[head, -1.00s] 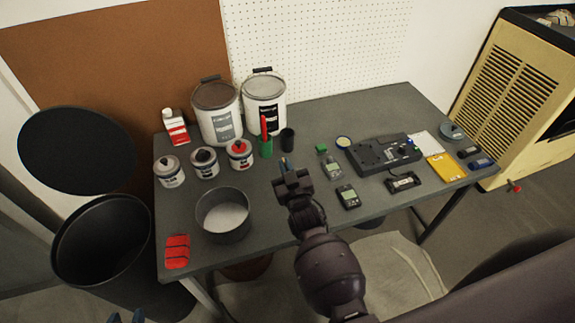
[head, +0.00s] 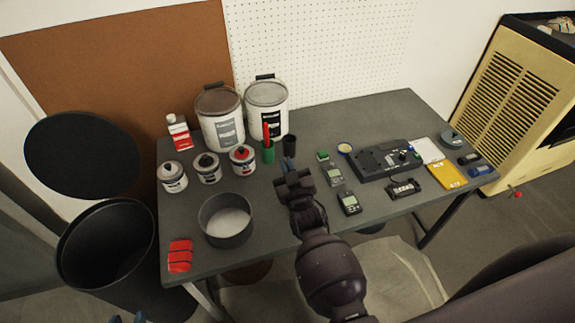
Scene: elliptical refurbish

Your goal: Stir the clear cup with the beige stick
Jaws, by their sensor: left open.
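I cannot make out a clear cup or a beige stick. A dark round pan (head: 207,226) with a pale inside stands at the table's front left. A green cup (head: 268,153) with a red upright item in it stands near the back, beside a black cup (head: 289,145). My left gripper (head: 127,320) shows only as blue fingertips, apart, at the bottom left edge.
Two large paint cans (head: 219,118) stand at the back left, with several small cans (head: 207,169) in front. A red sponge-like block (head: 180,256) lies at the front left corner. Meters and a black device (head: 375,161) cover the right side. A dark bin (head: 110,255) stands left of the table.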

